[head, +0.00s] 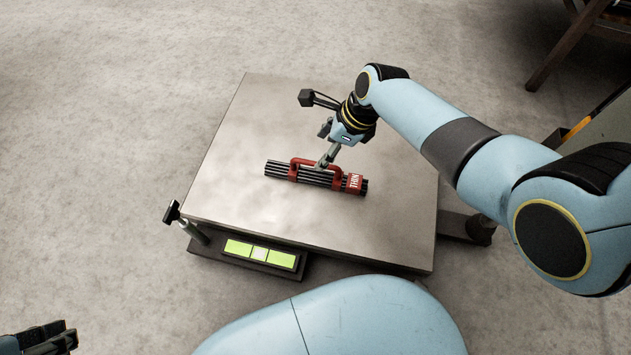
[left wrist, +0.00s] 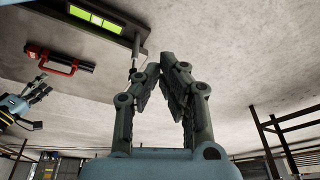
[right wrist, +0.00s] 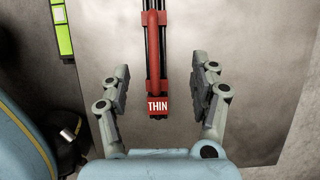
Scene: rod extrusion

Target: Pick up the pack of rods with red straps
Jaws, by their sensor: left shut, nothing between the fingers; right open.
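The pack of black rods with red straps (head: 352,183) lies on the metal platform (head: 400,235), with a red handle and a "THIN" label on one end. It also shows in the left wrist view (left wrist: 60,63) and the right wrist view (right wrist: 156,75). My right gripper (head: 327,145) is open and empty over the pack. In the right wrist view its fingers (right wrist: 162,72) are on either side of the labelled end, with clear gaps to both sides. My left gripper (head: 45,338) is shut and empty, away from the platform at the lower left; its fingertips show in the left wrist view (left wrist: 160,72).
A green-lit panel (head: 260,253) is at the platform's near edge, with a black-knobbed post (head: 172,212) at its left corner. A dark-legged piece of furniture (head: 568,45) stands at the upper right. The platform around the pack is clear.

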